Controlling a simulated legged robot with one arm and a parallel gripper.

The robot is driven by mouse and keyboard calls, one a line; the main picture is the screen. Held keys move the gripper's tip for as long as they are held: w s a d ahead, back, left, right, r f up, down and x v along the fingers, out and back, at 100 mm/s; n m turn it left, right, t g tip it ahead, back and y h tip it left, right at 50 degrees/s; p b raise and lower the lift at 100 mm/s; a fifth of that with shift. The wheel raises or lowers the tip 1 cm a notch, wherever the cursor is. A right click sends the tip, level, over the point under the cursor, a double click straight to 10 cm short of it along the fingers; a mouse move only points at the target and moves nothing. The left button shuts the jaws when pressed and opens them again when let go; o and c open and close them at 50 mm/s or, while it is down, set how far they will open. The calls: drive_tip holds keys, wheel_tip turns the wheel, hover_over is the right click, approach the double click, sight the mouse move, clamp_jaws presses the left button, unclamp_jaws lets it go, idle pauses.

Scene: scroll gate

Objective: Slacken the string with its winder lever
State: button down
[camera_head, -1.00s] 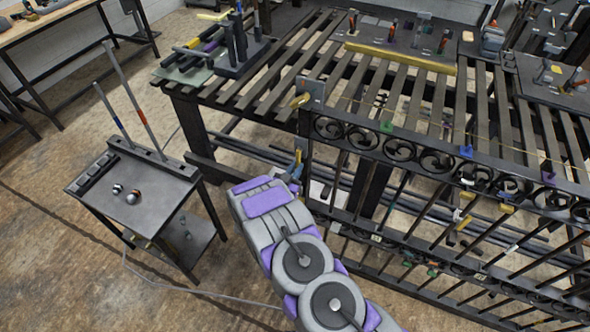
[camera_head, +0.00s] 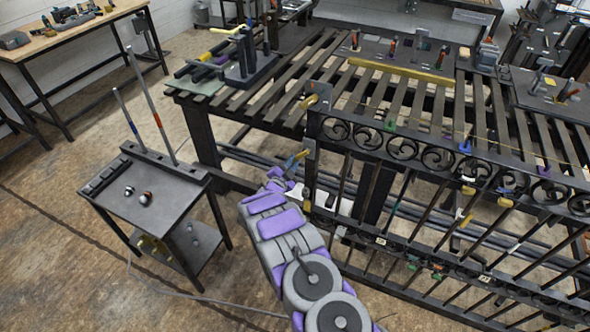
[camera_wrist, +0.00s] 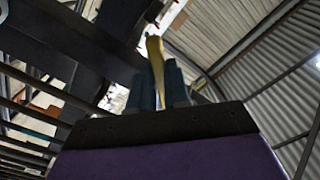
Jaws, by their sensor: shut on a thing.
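My gripper (camera_head: 295,161) is at the left end post of the scroll gate (camera_head: 312,185), below the gate's top rail. It is shut on a small yellow lever (camera_head: 303,154). In the wrist view the yellow lever (camera_wrist: 155,62) stands up between my two blue-grey fingers (camera_wrist: 159,86). A second yellow handle (camera_head: 309,101) is on the plate at the post's top left corner, apart from my gripper. A thin string seems to run along the gate's top; it is too fine to judge its tension. The lever's pivot is hidden.
A slatted bench (camera_head: 250,110) stands behind the gate. Coloured tabs, one of them blue (camera_head: 465,146), sit along the gate's top rail. A small dark side table (camera_head: 150,215) with two upright rods is at the left. The floor between is clear except for a cable.

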drive_tip(key=shift+w+a+r+m+b, duration=0.1)
drive_tip(key=shift+a+r+m+b, duration=0.2)
drive_tip(key=shift+r+m, duration=0.9)
drive_tip(key=shift+w+a+r+m+b, duration=0.2)
drive_tip(key=shift+a+r+m, duration=0.25)
drive_tip(key=shift+m, duration=1.55)
drive_tip(key=shift+w+a+r+m+b, duration=0.1)
drive_tip(key=shift+a+r+m+b, duration=0.25)
drive_tip(key=shift+r+m, duration=0.85)
drive_tip(key=shift+f+m, duration=0.45)
drive_tip(key=shift+m, duration=0.05)
drive_tip(key=c, duration=1.1)
unclamp_jaws()
drive_tip(key=shift+r, duration=0.1)
drive_tip(key=p+v, duration=0.2)
drive_tip(key=v, duration=1.5)
drive_tip(key=shift+s+p, duration=0.2)
drive_tip(key=shift+p, duration=0.2)
